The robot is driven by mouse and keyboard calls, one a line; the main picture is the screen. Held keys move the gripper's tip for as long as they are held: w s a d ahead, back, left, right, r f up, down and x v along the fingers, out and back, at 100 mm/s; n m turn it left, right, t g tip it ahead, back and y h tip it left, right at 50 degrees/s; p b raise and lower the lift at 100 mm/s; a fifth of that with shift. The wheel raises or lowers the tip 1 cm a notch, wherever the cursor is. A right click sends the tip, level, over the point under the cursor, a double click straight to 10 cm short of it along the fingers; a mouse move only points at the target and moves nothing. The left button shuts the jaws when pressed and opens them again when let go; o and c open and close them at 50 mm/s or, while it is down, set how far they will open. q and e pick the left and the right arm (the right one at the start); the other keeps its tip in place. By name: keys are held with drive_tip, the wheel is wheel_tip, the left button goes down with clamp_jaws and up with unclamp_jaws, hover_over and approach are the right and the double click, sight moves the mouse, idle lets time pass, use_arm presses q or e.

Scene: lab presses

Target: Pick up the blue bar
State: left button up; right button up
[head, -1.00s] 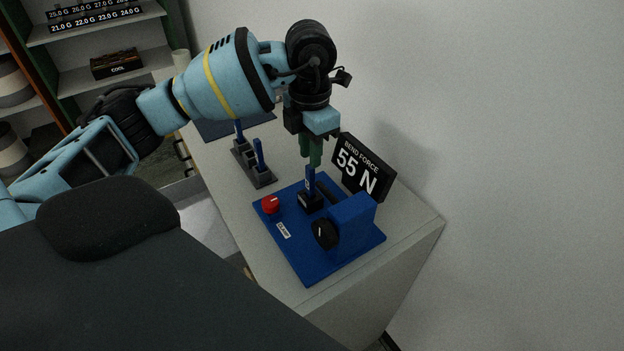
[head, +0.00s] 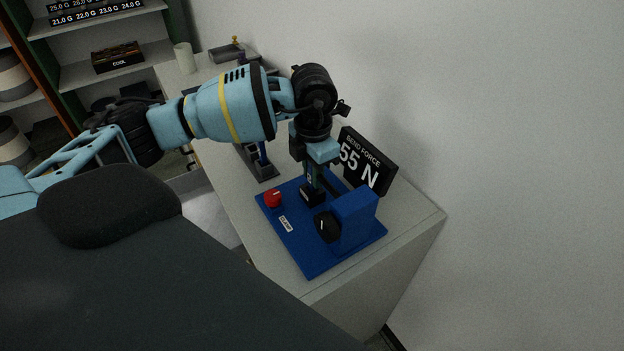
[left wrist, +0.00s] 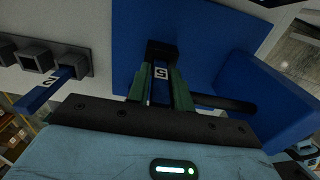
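A blue bar (head: 310,180) stands upright in a black socket (head: 311,196) on the blue press base (head: 300,255). In the left wrist view the bar (left wrist: 160,73) carries a white label with a 5. My left gripper (head: 313,174) points down over it, and its green fingers (left wrist: 161,88) lie on both sides of the bar. I cannot tell whether the fingers touch it or leave a small gap. Another blue bar (left wrist: 38,94), marked 2, stands in a grey rack (left wrist: 35,58); this rack (head: 266,174) is partly hidden by my arm in the head view. My right gripper is not in view.
The base carries a red button (head: 272,197), a blue block (head: 356,214) and a black knob (head: 327,226). A black sign (head: 366,161) reading "BEND FORCE 55 N" stands close behind the gripper. The white bench top (head: 405,228) is clear towards its right corner.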

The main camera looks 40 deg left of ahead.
use_arm(q)
clamp_jaws()
wheel_tip(320, 180, up, 10)
drive_tip(key=shift+r, duration=0.1)
idle(0.5)
